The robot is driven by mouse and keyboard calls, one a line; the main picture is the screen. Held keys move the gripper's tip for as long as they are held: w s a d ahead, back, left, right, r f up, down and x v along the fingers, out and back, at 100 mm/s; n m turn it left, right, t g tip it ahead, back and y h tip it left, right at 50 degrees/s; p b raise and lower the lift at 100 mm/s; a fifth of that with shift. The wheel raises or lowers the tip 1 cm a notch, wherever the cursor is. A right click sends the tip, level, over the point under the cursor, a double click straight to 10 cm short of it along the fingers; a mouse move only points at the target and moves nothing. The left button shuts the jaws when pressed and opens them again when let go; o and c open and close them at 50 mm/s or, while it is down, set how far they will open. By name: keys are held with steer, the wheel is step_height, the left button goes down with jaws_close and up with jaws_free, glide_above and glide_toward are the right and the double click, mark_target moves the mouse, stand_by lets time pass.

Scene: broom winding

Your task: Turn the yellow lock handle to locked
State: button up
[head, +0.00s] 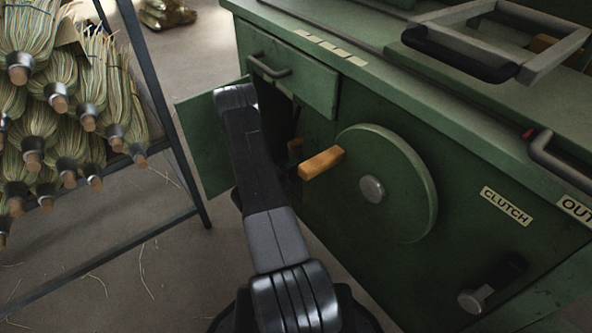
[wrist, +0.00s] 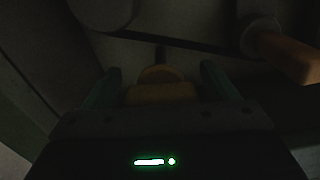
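In the wrist view a dull yellow piece (wrist: 160,92), seemingly the lock handle, lies between the two fingers of my gripper (wrist: 161,70). The fingers stand apart, with a narrow dark gap showing on each side of the piece. The picture is very dark, so light contact cannot be ruled out. In the head view my arm reaches into the open compartment of the green cabinet (head: 370,100), and the gripper is hidden there. A small orange-brown piece (head: 296,146) shows at the opening; I cannot tell whether it is the lock handle.
An orange grip (head: 320,163) juts out beside a green wheel (head: 385,180), close right of my arm; an orange grip shows at the wrist view's right (wrist: 290,55). The open door (head: 200,145) is left of my arm. A broom rack (head: 165,110) stands farther left.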

steer(key=shift+a, duration=0.1)
steer(key=p+v, duration=0.3)
steer(key=v, duration=1)
steer(key=shift+s+a, duration=0.25)
steer(key=b+x, duration=0.3)
steer(key=x, duration=1.1)
